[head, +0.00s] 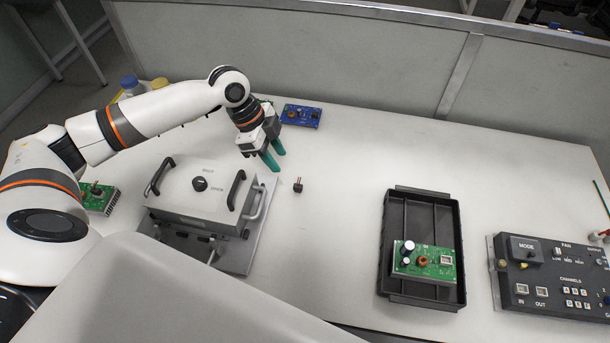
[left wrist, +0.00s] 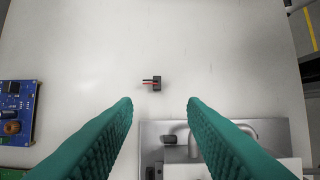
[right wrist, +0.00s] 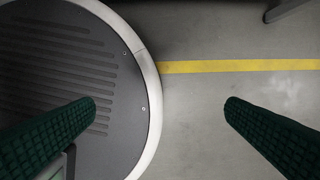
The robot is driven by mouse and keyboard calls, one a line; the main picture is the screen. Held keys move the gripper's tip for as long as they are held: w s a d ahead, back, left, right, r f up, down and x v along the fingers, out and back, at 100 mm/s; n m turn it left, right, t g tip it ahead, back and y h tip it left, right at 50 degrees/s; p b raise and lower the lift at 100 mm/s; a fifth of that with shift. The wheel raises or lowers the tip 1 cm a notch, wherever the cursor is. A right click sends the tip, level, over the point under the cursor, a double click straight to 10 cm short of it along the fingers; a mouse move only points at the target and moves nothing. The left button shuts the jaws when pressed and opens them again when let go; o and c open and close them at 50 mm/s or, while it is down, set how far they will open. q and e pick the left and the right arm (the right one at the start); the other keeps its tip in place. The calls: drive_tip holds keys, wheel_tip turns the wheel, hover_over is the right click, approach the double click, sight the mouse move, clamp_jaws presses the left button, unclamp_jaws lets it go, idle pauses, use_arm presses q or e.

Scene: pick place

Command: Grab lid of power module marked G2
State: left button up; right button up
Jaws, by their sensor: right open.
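No G2 mark is legible, so I cannot tell which thing is the named lid. A small black part (head: 298,185) with thin red and dark leads lies on the table; it also shows in the left wrist view (left wrist: 157,83), beyond my fingertips. My left gripper (head: 275,161) is open and empty above the table, behind and left of that part. Its green fingers stand apart in the left wrist view (left wrist: 160,103). A grey box (head: 193,188) with two black handles and a black knob stands left of the part. My right gripper (right wrist: 160,103) is open and empty above the floor.
A black tray (head: 393,240) holds a green circuit board (head: 430,262). A dark control panel (head: 550,272) is at the right. A blue board (head: 301,115) lies at the back, another green board (head: 101,197) at the left. The table's middle is clear.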

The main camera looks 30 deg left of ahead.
use_arm(q)
approach(298, 186)
drive_tip(key=shift+s+p+x, duration=0.15)
drive_tip(key=shift+p+x, duration=0.1)
drive_tip(key=shift+x, duration=0.35)
drive_tip(key=shift+s+p+x, duration=0.15)
drive_tip(key=shift+p+x, duration=0.05)
drive_tip(key=shift+x, duration=0.4)
drive_tip(key=shift+w+f, duration=0.1)
drive_tip(key=shift+f, duration=0.55)
drive_tip(key=x, duration=0.1)
drive_tip(key=p+x, duration=0.1)
drive_tip(key=x, duration=0.3)
drive_tip(key=shift+w+d, duration=0.1)
drive_tip(key=shift+w, duration=0.15)
use_arm(e)
drive_tip(key=shift+s+r, duration=0.8)
drive_tip(key=shift+r, duration=0.25)
use_arm(q)
drive_tip(key=shift+r, duration=0.1)
drive_tip(key=shift+c, duration=0.6)
clamp_jaws()
